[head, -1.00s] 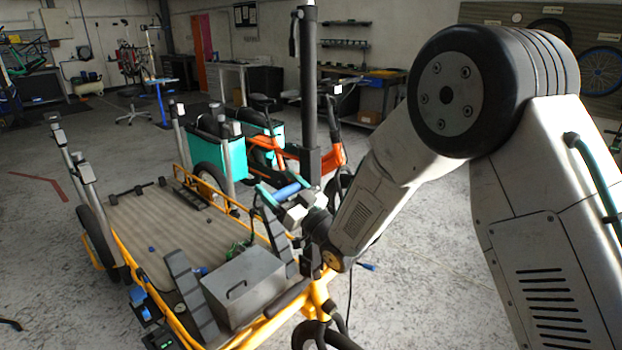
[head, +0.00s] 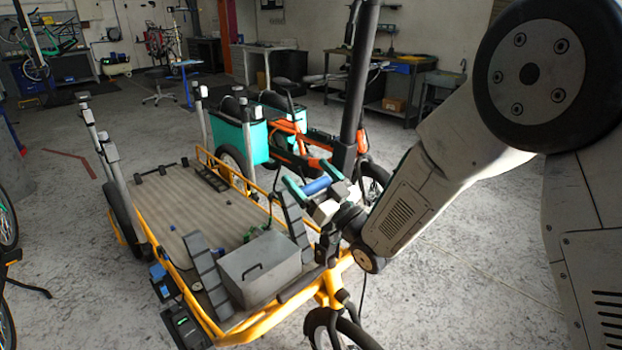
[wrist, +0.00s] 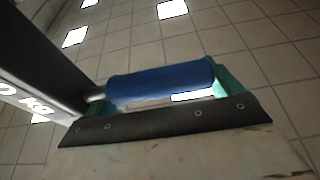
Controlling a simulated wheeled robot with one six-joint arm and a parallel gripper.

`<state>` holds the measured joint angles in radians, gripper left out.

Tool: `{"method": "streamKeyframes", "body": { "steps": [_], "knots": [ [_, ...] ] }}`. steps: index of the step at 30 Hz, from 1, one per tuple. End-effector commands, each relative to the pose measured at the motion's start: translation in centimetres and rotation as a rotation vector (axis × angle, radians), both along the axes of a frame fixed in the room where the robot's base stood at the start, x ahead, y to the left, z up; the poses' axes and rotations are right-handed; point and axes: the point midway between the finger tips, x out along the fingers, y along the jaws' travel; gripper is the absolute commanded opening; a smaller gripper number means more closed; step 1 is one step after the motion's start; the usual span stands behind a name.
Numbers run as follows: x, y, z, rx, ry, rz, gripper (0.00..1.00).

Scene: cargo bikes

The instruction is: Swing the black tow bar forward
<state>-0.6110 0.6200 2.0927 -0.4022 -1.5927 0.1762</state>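The black tow bar (head: 357,95) stands nearly upright at the near end of the yellow cargo bike (head: 262,325); its top is cut off in the head view. A blue grip (head: 315,186) sticks out sideways from the bar on a thin metal rod. In the wrist view the bar (wrist: 45,60) is at the left, with white lettering, and the blue grip (wrist: 160,84) lies across the middle. My gripper (wrist: 172,88) is at the grip, its teal fingers wide apart near the grip's two ends. Whether they touch it I cannot tell.
A grey metal box (head: 262,268) sits on the bike's ribbed deck (head: 190,215), between two dark ramp-like pieces. An orange bike with teal boxes (head: 240,143) stands just behind. Grey posts rise at the deck's left edge. Floor is clear on the right.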

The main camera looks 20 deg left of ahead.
Motion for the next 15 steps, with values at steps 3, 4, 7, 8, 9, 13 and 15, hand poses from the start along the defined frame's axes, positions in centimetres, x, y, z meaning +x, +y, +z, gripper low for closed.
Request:
{"method": "streamKeyframes", "body": {
  "steps": [3,4,7,8,9,13,15],
  "knots": [
    [-0.1,0.1,-0.2,-0.003,0.003,0.002,0.91],
    [-0.1,0.1,-0.2,-0.003,0.003,0.002,0.91],
    [-0.2,-0.2,-0.4,-0.005,0.004,0.002,0.91],
    [-0.3,-0.4,-0.5,-0.004,0.005,0.001,0.91],
    [-0.5,-0.8,-0.7,-0.004,0.005,0.0,0.91],
    [-1.4,-2.7,-1.6,-0.005,0.007,-0.002,0.91],
    [-2.0,-3.6,-2.1,-0.005,0.006,-0.001,0.91]
  ]
}}
